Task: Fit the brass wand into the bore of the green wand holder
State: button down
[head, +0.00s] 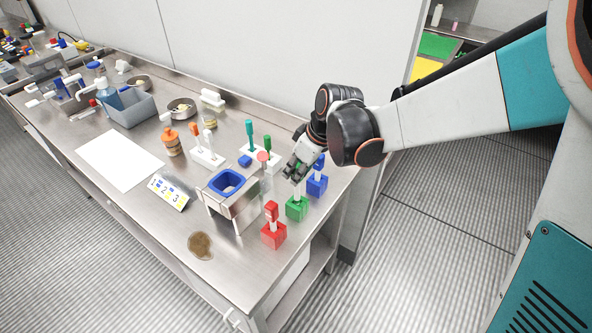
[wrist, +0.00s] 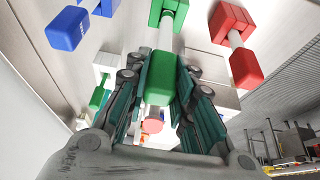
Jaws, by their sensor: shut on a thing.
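The green wand holder (head: 297,209) stands near the right end of the steel bench, between a red holder (head: 273,235) and a blue holder (head: 317,186). My gripper (head: 294,172) is directly above it, shut on the wand's green handle (wrist: 158,78). The wand's shaft (wrist: 166,38) looks pale rather than brass and runs from the handle to the green holder, which also shows in the wrist view (wrist: 154,14). The shaft's end appears to meet the holder's top. I cannot tell how deep it is in the bore, which is hidden.
Red (head: 271,211) and blue wands stand in the neighbouring holders, close on either side. A steel stand with a blue-rimmed opening (head: 214,188) and a red-topped clear tube (head: 264,175) are to the left. A brown puddle (head: 200,245) lies near the front edge.

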jog(key=shift+f+b, duration=0.6)
jog(key=shift+f, duration=1.45)
jog(key=shift+f, duration=0.15)
jog(key=c, duration=1.4)
grip_release()
jog(key=shift+o, duration=0.2)
